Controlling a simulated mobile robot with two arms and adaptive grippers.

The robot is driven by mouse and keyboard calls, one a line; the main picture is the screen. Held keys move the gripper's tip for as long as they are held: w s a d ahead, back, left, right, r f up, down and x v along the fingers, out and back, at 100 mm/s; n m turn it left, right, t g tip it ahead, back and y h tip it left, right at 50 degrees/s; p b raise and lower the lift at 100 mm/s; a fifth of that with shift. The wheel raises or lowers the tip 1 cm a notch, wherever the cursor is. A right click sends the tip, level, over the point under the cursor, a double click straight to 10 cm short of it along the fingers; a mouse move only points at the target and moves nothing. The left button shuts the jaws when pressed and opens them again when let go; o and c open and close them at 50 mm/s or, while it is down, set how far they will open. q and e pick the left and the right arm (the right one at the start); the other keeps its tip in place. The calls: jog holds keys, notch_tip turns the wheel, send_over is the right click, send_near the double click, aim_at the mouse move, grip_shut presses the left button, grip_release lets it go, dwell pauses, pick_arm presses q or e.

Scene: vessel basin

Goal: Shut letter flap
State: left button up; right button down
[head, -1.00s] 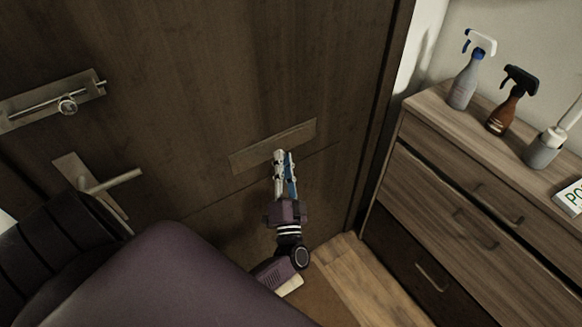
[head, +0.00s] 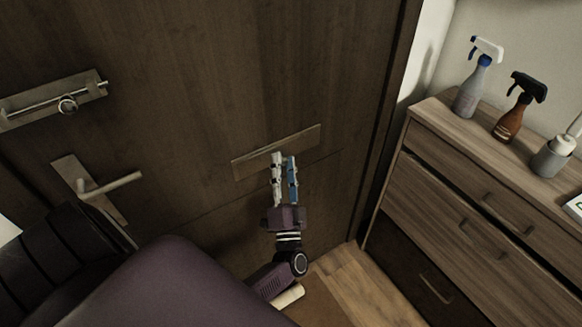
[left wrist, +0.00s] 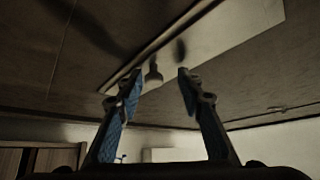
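The letter flap (head: 300,141) is a thin metallic strip set slantwise in the dark wooden door (head: 200,90). It looks about flush in the head view; I cannot tell whether it stands slightly ajar. It also shows as a pale plate in the left wrist view (left wrist: 225,42), with a long raised edge. My left gripper (head: 284,158) is just below the flap's lower edge, its blue-padded fingers apart with nothing between them. In the left wrist view the fingertips (left wrist: 160,80) point at the flap; contact cannot be told. My right gripper is not in view.
A door handle (head: 110,184) and a bolt (head: 60,101) are on the door at left. A wooden dresser (head: 450,150) stands at right with spray bottles (head: 472,88) and a brush holder (head: 550,158) on top.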

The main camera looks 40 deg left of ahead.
pick_arm(q)
jog(key=shift+d+f, duration=0.1)
jog(key=shift+f, duration=0.05)
jog(key=shift+s+d+f, duration=0.1)
jog(key=shift+d+f, duration=0.05)
jog(key=v, duration=1.1)
jog(key=shift+s+d, duration=0.15)
jog(key=shift+s, duration=0.2)
jog(key=shift+w, duration=0.1)
